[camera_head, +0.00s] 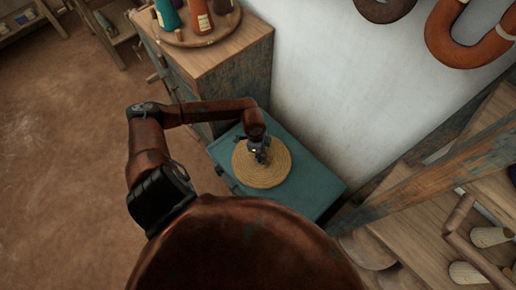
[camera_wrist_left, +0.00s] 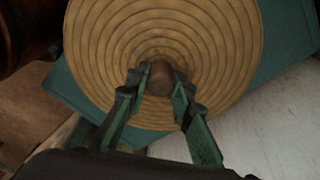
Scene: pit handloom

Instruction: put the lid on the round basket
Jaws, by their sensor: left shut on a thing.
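The round woven lid (camera_head: 262,172) is straw-coloured with coiled rings, and shows over the teal chest top in the head view. It fills much of the left wrist view (camera_wrist_left: 105,55), with a brown wooden knob (camera_wrist_left: 159,78) at its centre. My left gripper (camera_head: 259,150) is above the lid's middle, its fingers shut on the knob; the fingers also show in the left wrist view (camera_wrist_left: 158,90). The basket is not visible, and I cannot tell whether it is under the lid. My right gripper is not in view.
The teal chest (camera_head: 312,180) stands against the white wall. A wooden cabinet (camera_head: 235,48) with cones of yarn (camera_head: 199,17) is behind it. A wooden loom frame (camera_head: 430,185) is at the right. Open earthen floor (camera_head: 60,150) lies at the left.

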